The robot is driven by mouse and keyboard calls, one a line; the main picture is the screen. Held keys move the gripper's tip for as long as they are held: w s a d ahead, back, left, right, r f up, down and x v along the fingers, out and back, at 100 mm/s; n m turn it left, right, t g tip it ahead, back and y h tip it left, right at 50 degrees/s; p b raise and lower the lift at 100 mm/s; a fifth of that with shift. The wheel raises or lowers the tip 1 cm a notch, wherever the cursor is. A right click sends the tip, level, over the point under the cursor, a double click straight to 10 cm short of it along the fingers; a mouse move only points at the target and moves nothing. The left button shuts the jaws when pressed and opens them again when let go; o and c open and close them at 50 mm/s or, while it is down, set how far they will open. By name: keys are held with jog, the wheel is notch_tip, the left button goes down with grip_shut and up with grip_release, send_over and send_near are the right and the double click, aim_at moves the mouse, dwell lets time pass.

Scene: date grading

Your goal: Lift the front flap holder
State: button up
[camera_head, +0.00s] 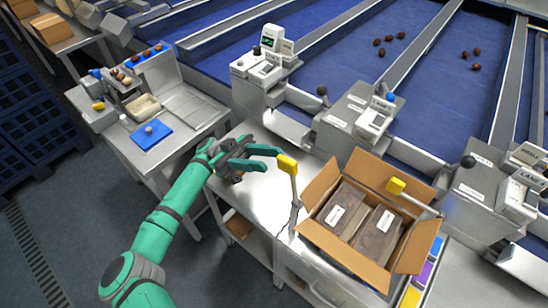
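My gripper (274,167) is open, its two teal fingers spread and pointing right. A flap holder with a yellow grip (288,165) on a thin metal arm stands at the left side of the open cardboard box (345,245). The yellow grip is at or just beyond my fingertips; I cannot tell whether they touch. A second flap holder with a yellow grip (396,186) reaches in over the box's right side. The box flaps are spread outward. Inside lie dark packs (375,238) with white labels. Which holder is the front one is not clear from this view.
A steel bench (258,205) lies under my gripper, mostly clear. Grey weighing units (360,120) line the blue conveyor (345,55) behind. A side table (185,105) with a blue mat (151,135) stands left. Colored bins (425,274) are right of the box.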

jog(key=shift+v, duration=1.4)
jog(key=shift+w, duration=0.1)
